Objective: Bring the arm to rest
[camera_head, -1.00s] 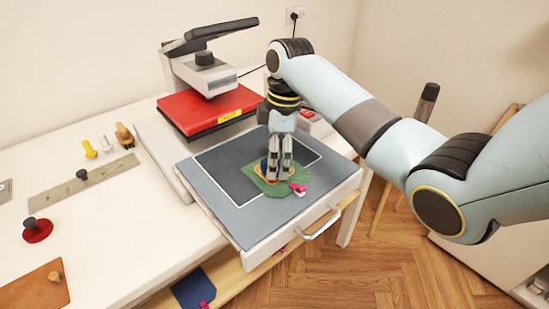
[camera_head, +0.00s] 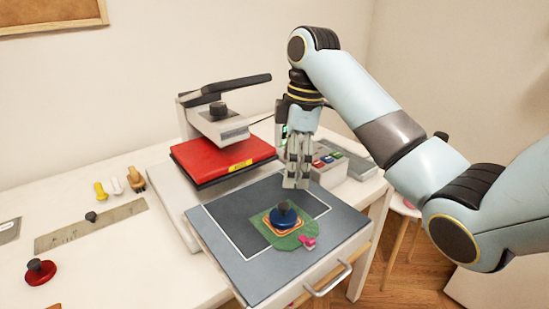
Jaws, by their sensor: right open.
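My right gripper (camera_head: 296,180) is open and empty, pointing down above the right part of the grey lower plate (camera_head: 265,268) of the heat press. Its fingertips are up and behind a dark blue round knob (camera_head: 284,213). The knob stands on an orange-edged patch, which lies on a green cloth piece (camera_head: 299,238) on the plate. A pink clip (camera_head: 308,243) sits at the cloth's right edge. My right arm reaches in from the right, its elbow raised. My left gripper is not in view.
The press has a red upper platen (camera_head: 222,157) under a raised black handle (camera_head: 228,88). A control box (camera_head: 328,160) with coloured buttons stands behind my gripper.

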